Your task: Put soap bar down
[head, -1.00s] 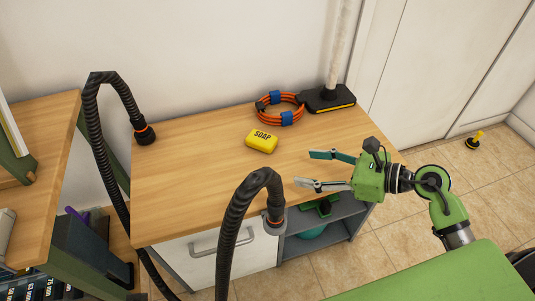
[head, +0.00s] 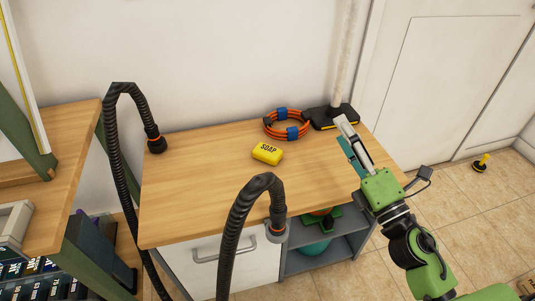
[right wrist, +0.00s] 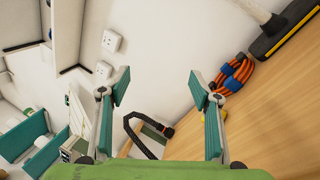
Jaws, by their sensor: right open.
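The yellow soap bar (head: 267,153), printed SOAP, lies flat on the wooden worktop (head: 190,205), a little left of its middle. In the right wrist view only a small yellow patch, probably the soap bar (right wrist: 207,117), shows beside a finger. My right gripper (head: 344,132) is over the right side of the worktop, right of the soap bar and apart from it. Its fingers point toward the back wall, near the black mop head. In the right wrist view the right gripper (right wrist: 155,90) is open with nothing between its fingers. My left gripper is in neither view.
A coiled orange cable (head: 286,125) with blue ties lies behind the soap. A black floor-tool head (head: 332,117) on a pole stands at the back right. Black hoses (head: 240,220) arch at the left and front. The worktop left of the soap is clear.

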